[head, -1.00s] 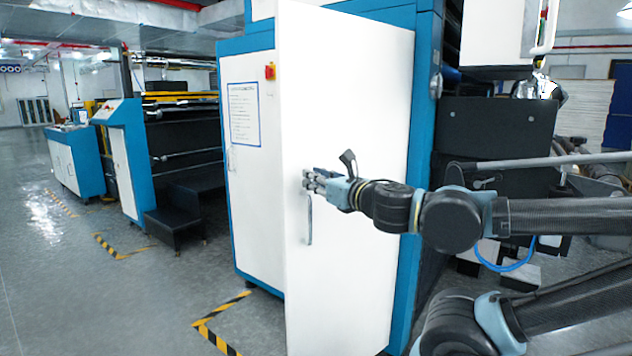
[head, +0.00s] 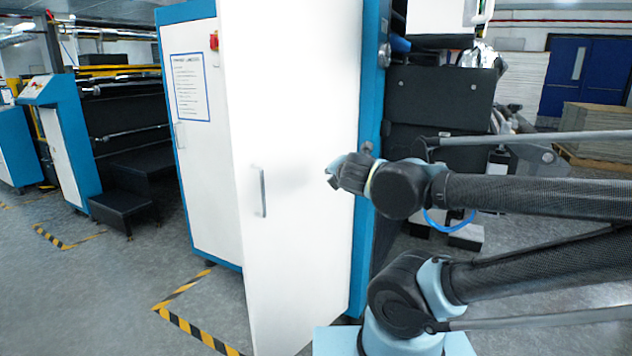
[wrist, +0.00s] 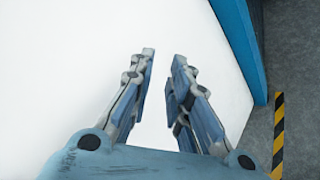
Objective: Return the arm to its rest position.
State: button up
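My gripper (head: 332,172) shows in the head view at the end of my arm, small and partly foreshortened, in front of the white cabinet door panel (head: 300,265). It is to the right of the door's grey vertical handle (head: 262,190) and apart from it. In the wrist view my gripper (wrist: 163,58) has its two fingers apart with nothing between them. The white panel (wrist: 60,60) lies behind the fingers there. My arm reaches in from the right side of the head view, with its links bent.
The handled panel appears to stand out from the blue-framed cabinet (head: 370,95). Yellow-black floor tape (head: 195,330) lies in front. Black machine parts (head: 440,97) and a stacked pallet (head: 597,130) are behind my arm. Open grey floor (head: 100,300) is at left.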

jog(key=s+d+f+m+g+h, duration=0.4)
jog(key=d+f+m+g+h, duration=0.15)
jog(key=d+f+m, duration=0.7)
jog(key=s+f+m+g+y, duration=0.3)
jog(key=s+f+m+g, duration=0.3)
jog(key=s+m, duration=0.5)
jog(key=shift+d+f+m, duration=0.3)
jog(key=shift+d+m, duration=0.15)
jog(key=shift+m, duration=1.1)
jog(key=shift+y, duration=0.25)
jog(key=shift+w+f+g, duration=0.2)
jog(key=shift+w+g, duration=0.05)
jog(key=shift+w, duration=0.15)
jog(key=shift+d, duration=0.1)
